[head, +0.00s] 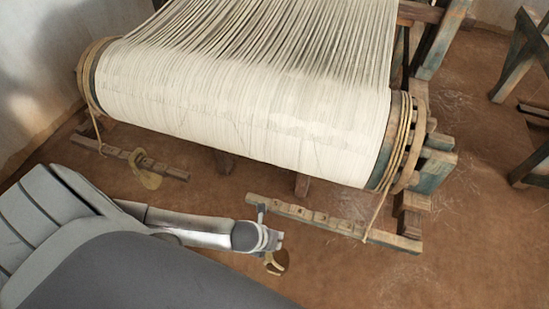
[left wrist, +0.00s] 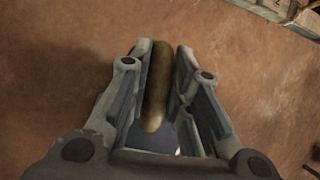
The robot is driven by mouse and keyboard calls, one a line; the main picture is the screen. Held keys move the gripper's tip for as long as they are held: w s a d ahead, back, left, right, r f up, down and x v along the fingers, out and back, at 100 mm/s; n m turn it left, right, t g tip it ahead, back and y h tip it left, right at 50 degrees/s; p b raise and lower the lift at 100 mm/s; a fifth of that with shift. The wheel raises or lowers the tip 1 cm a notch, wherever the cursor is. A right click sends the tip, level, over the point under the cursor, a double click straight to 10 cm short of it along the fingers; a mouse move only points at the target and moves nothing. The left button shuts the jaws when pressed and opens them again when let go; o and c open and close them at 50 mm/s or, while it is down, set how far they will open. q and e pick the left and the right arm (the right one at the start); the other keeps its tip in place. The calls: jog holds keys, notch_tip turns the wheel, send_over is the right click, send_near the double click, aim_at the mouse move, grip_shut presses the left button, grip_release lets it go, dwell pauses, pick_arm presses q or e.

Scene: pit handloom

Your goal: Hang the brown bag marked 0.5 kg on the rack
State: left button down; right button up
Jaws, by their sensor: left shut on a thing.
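My left gripper (head: 272,240) is shut on a brown bag (head: 277,263), which hangs below the fingers just above or near the floor. In the left wrist view the fingers (left wrist: 163,75) close on a brown rounded piece (left wrist: 157,90), likely the bag's loop or handle. The 0.5 kg mark cannot be read. A notched wooden bar (head: 320,220), apparently the rack, lies right of and close to my left gripper, its left end just behind it. A corner of wood also shows in the left wrist view (left wrist: 290,12). My right gripper is not in view.
A loom beam wrapped in white warp (head: 240,110) spans above, with ropes (head: 405,140) at its ends. A second wooden bar (head: 165,169) at left carries a tan bag-like thing (head: 146,172). Bare brown floor (head: 450,275) is clear at lower right.

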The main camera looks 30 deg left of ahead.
pick_arm(q)
jog(key=shift+s+d+b, duration=0.15)
jog(key=shift+s+d, duration=0.15)
jog(key=shift+s, duration=0.8)
jog(key=shift+s+d+b, duration=0.15)
jog(key=shift+s+d, duration=0.1)
jog(key=shift+s, duration=0.8)
jog(key=shift+s+d+r+p, duration=0.1)
jog(key=shift+s+r+p, duration=0.15)
jog(key=shift+s+p, duration=0.05)
jog(key=s, duration=0.1)
jog(key=s+p, duration=0.1)
jog(key=s+d+p, duration=0.1)
jog(key=s, duration=0.1)
jog(key=shift+s+r, duration=0.1)
jog(key=shift+r, duration=0.25)
jog(key=shift+s+a, duration=0.1)
